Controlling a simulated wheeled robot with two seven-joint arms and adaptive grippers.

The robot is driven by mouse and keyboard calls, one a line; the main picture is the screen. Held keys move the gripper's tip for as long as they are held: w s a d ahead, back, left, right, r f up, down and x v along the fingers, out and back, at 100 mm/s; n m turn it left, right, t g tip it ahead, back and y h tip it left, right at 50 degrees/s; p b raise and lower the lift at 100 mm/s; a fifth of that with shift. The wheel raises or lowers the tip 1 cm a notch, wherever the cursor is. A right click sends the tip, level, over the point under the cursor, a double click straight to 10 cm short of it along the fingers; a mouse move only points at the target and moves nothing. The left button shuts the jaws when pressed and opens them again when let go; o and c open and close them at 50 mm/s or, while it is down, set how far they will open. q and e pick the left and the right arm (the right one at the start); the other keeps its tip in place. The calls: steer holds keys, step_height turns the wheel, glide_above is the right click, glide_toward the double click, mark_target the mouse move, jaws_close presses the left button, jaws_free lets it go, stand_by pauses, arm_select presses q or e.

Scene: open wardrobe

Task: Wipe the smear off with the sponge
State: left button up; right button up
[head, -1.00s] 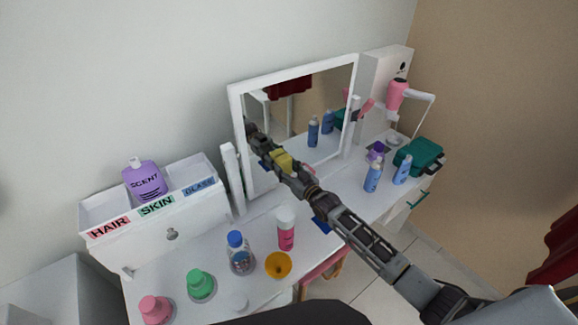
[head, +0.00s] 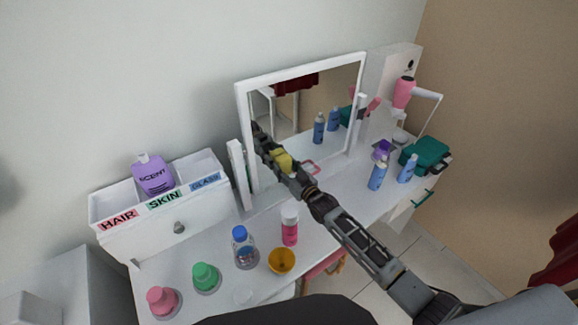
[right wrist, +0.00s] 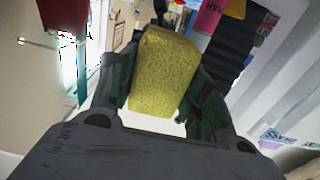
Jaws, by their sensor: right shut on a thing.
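My right gripper (head: 284,163) is in front of the lower left part of the white-framed mirror (head: 240,98). It is shut on a yellow sponge (head: 281,157). In the right wrist view the sponge (right wrist: 165,75) sits between the two dark fingers (right wrist: 162,90). The gripper's reflection meets it in the glass; whether the sponge touches the glass I cannot tell. I cannot make out the smear; the gripper and sponge cover part of the mirror. My left gripper is not in view.
The white vanity top (head: 215,245) holds a blue-capped bottle (head: 245,250), a pink bottle (head: 289,228), an orange cup (head: 281,261) and green (head: 205,277) and pink (head: 162,300) items. A labelled organizer (head: 150,235) stands left. Blue bottles (head: 377,175) and a teal case (head: 428,154) stand right.

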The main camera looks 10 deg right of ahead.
steer(key=shift+s+a+r, duration=0.1)
steer(key=shift+a, duration=0.3)
steer(key=shift+s, duration=0.1)
steer(key=shift+s+p, duration=0.3)
steer(key=shift+p, duration=0.25)
steer(key=shift+p+v, duration=0.5)
steer(key=shift+v, duration=0.35)
steer(key=shift+p+v, duration=1)
steer(key=shift+v, duration=0.7)
steer(key=shift+s+d, duration=0.1)
steer(key=shift+d, duration=0.15)
steer(key=shift+p+v, duration=1)
steer(key=shift+v, duration=0.35)
steer(key=shift+a, duration=0.15)
